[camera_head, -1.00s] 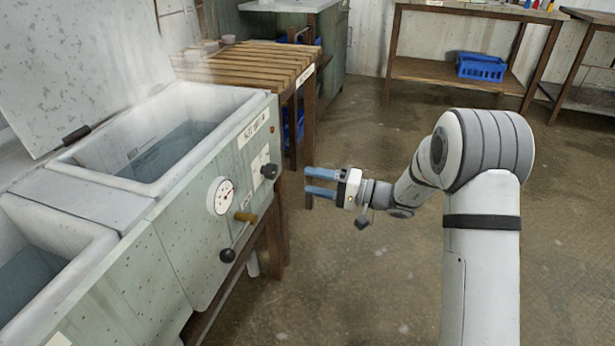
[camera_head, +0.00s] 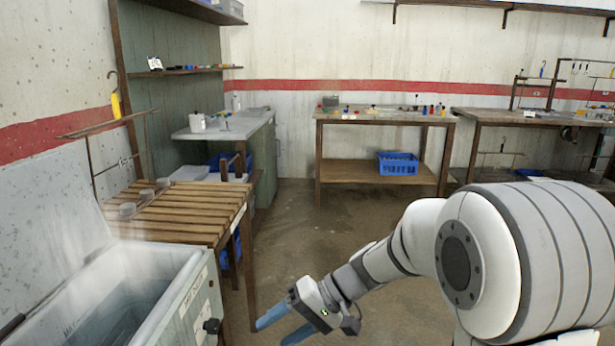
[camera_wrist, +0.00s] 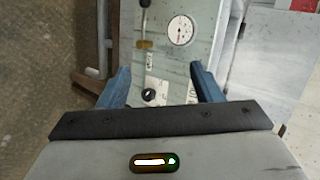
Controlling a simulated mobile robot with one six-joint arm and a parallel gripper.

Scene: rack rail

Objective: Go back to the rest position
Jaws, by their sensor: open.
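My gripper (camera_head: 279,327) has two blue fingers, spread apart with nothing between them. In the head view it is low in the middle, to the right of the water bath, with clear space around it. In the wrist view my gripper (camera_wrist: 160,88) points toward the front panel of the bath (camera_wrist: 175,65), which has a round gauge (camera_wrist: 180,30), a black knob (camera_wrist: 149,95) and a lever (camera_wrist: 145,4). The fingers look apart from the panel.
The water bath (camera_head: 185,268) with its open lid stands at lower left. A slatted wooden table (camera_head: 185,210) with small round containers is behind it. Workbenches (camera_head: 385,116) line the back wall, one with a blue crate (camera_head: 398,165). The floor between is clear.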

